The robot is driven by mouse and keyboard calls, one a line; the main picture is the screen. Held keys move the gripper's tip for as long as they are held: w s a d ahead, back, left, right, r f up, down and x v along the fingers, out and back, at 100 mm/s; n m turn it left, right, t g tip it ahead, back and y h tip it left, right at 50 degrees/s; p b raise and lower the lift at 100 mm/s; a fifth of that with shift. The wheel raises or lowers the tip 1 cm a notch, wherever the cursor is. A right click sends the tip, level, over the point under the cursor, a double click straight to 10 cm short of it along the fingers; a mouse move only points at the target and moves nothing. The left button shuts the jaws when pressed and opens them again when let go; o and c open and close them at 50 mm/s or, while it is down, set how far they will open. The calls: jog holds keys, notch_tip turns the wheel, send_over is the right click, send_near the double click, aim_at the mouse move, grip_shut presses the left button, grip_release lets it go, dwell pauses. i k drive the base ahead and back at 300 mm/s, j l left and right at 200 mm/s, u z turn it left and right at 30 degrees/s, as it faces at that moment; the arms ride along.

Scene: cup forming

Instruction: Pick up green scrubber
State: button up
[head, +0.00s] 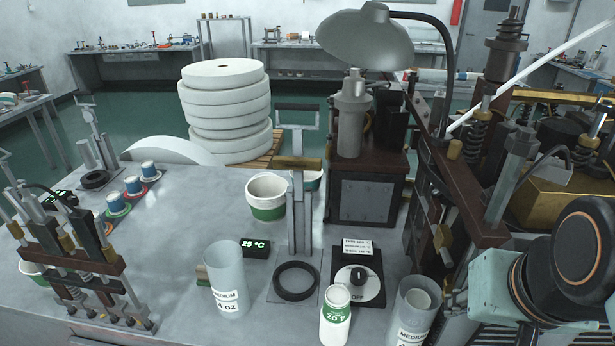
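A small block with a green part and a brownish part, which looks like the green scrubber (203,273), lies on the grey table. It is partly hidden behind the left side of a clear cylinder (226,278) labelled "MEDIUM 4 OZ". Only its left end shows clearly. At the right edge, teal and black links of my arm show, but my gripper is not in view. I cannot see whether it holds anything.
Right of the cylinder are a black temperature display (256,249), a stand with a black ring (296,281), a knob box (358,283) and a white-green cup (335,318). A metal fixture (75,260) stands left. The table (165,262) between is clear.

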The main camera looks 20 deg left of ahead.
aim_at(202, 279)
jog(key=j+z, duration=0.2)
jog(key=j, duration=0.15)
jog(key=k+j+z, duration=0.2)
jog(key=j, duration=0.4)
jog(key=k+j+z, duration=0.15)
jog(key=j, duration=0.25)
